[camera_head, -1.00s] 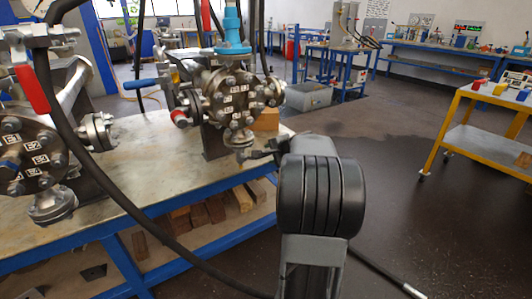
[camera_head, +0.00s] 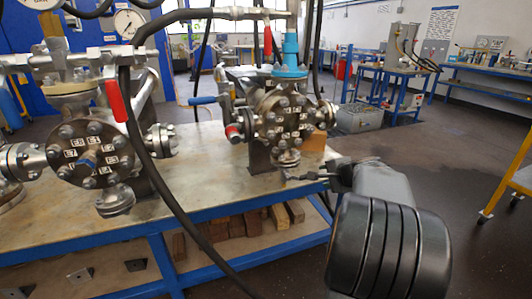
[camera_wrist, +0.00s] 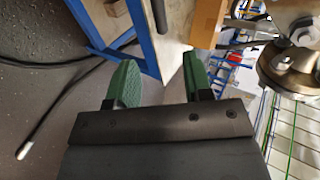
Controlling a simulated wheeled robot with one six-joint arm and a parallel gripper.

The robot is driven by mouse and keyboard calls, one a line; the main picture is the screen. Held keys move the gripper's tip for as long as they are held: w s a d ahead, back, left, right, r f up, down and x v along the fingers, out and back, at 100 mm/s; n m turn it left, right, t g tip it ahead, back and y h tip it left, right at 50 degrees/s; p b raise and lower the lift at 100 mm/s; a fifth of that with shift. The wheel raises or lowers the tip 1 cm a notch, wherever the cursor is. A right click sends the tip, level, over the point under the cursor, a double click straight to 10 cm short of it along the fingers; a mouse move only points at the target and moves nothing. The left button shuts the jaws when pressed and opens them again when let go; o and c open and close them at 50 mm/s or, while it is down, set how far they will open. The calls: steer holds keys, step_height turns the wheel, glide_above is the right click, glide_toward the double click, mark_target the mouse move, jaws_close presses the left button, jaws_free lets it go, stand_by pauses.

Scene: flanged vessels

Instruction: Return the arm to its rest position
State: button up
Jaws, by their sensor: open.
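My arm (camera_head: 390,245) reaches up from the lower right of the head view, its dark rounded link nearest the camera. My gripper (camera_head: 305,177) is partly hidden by the arm and points left, close to the lower flange of the right flanged vessel (camera_head: 282,117). In the wrist view my gripper (camera_wrist: 160,82) has its two green finger pads well apart, with nothing held between them. A metal flange (camera_wrist: 292,65) shows at the right of that view, apart from the fingers. The left flanged vessel (camera_head: 90,152) stands farther from my gripper.
The vessels stand on a metal-topped bench (camera_head: 215,188) with a blue frame. A black hose (camera_head: 150,165) hangs in front of it. Wooden blocks (camera_head: 235,224) lie on the lower shelf. A yellow cart (camera_head: 515,180) is at the right. Open floor lies between bench and cart.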

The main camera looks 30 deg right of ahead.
steer(key=a+r+n+g+y+p, duration=0.1)
steer(key=a+r+n+p, duration=0.2)
steer(key=a+r+p, duration=0.3)
steer(key=a+r+n+g+y+p, duration=0.1)
steer(key=a+r+n+y+p, duration=0.15)
steer(key=a+p, duration=0.4)
steer(key=s+a+r+n+g+h+p, duration=0.1)
steer(key=s+a+r+n+g+p, duration=0.1)
steer(key=s+a+r+n+p, duration=0.4)
steer(key=s+a+r+n+g+h+p, duration=0.1)
steer(key=s+a+r+n+g+p, duration=0.2)
steer(key=s+a+r+n+p, duration=0.4)
steer(key=a+r+n+p, duration=0.1)
steer(key=a+r+p, duration=0.1)
steer(key=a+p, duration=0.4)
steer(key=shift+r, duration=0.25)
steer(key=shift+a, duration=0.1)
